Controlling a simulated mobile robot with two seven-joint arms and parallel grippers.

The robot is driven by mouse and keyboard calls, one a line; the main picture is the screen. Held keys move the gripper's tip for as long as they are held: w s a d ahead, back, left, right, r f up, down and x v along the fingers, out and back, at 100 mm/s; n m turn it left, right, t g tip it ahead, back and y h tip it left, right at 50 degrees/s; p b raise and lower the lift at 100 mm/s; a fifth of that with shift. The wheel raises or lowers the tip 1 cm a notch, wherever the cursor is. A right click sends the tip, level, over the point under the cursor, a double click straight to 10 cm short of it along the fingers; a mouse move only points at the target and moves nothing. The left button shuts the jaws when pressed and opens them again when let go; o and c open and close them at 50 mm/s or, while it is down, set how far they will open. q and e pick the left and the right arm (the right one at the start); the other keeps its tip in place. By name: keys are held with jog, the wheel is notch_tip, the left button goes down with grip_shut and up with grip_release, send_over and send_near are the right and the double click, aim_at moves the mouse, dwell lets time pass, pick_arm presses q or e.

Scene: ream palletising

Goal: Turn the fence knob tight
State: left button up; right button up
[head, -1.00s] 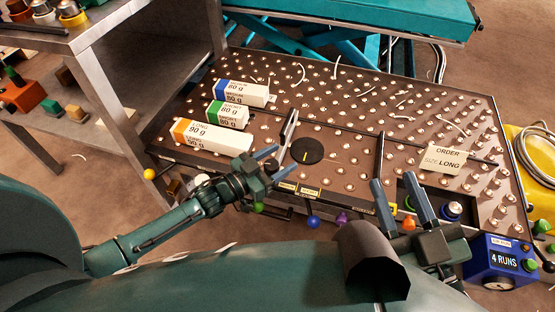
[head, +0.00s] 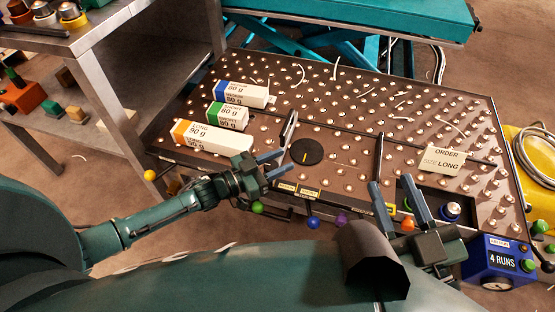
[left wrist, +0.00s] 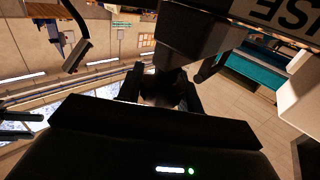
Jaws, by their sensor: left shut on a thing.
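My left gripper (head: 279,163) is at the front left edge of the dark roller table (head: 345,115), beside the foot of a slanted fence bar (head: 288,129). Its blue fingers are shut on a small dark thing, likely the fence knob, mostly hidden in the head view. In the left wrist view a dark rounded shape (left wrist: 160,90) sits between the fingers, too dark to make out well. My right gripper (head: 395,190) is open and empty at the table's front right.
Labelled reams with blue (head: 241,94), green (head: 227,115) and orange (head: 211,137) ends lie on the table's left. An order card reading LONG (head: 442,161) is at the right. Coloured balls line the front edge. A blue counter box (head: 497,260) reads 4 RUNS.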

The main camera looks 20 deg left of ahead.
pick_arm(q)
jog(key=o, duration=1)
pick_arm(e)
jog(key=shift+r, duration=0.1)
pick_arm(q)
jog(key=p+v, duration=0.3)
jog(key=v, duration=1)
pick_arm(e)
jog(key=shift+s+d+n+h, duration=0.2)
jog(key=shift+d+n+h, duration=0.1)
jog(key=shift+d+n, duration=0.1)
pick_arm(q)
jog(key=shift+s, duration=0.1)
jog(key=shift+a, duration=0.1)
pick_arm(e)
jog(key=shift+a, duration=0.1)
